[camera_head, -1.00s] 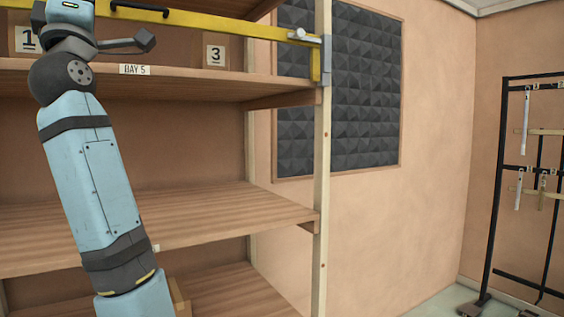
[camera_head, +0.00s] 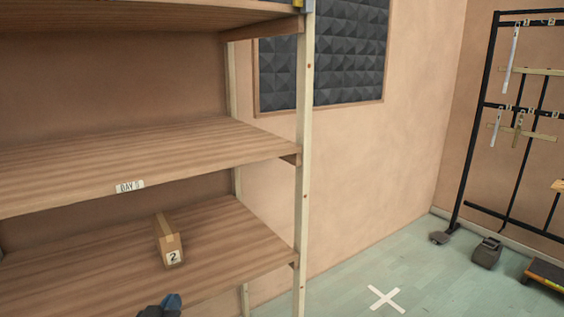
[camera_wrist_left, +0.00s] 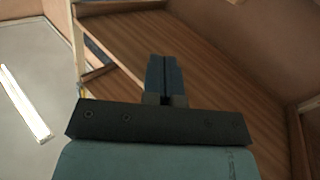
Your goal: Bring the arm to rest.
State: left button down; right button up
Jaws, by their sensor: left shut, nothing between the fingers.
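My left gripper (camera_head: 170,302) shows only in part, at the bottom edge of the head view, in front of the lower shelf. In the left wrist view its two blue fingers (camera_wrist_left: 165,72) lie side by side, shut, with nothing between them. They point up the picture against the underside of a wooden board. My right gripper is in neither view.
A wooden shelf unit (camera_head: 150,160) fills the left, its pale post (camera_head: 303,170) nearby. A cardboard box marked 2 (camera_head: 169,243) stands on the lower shelf. A black rack (camera_head: 480,110) is at the right. The floor with a white cross (camera_head: 385,298) is open.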

pick_arm(q)
jog(key=s+d+f+m+g, duration=0.2)
jog(key=s+f+g, duration=0.1)
jog(key=s+f, duration=0.8)
jog(key=s+d+f+m+g+h, duration=0.1)
jog(key=s+d+f+m+g, duration=0.1)
jog(key=s+f, duration=1)
jog(key=s+g, duration=0.1)
jog(key=s, duration=0.3)
jog(key=shift+d+f+g, duration=0.25)
jog(key=shift+g, duration=0.15)
jog(key=shift+w, duration=0.1)
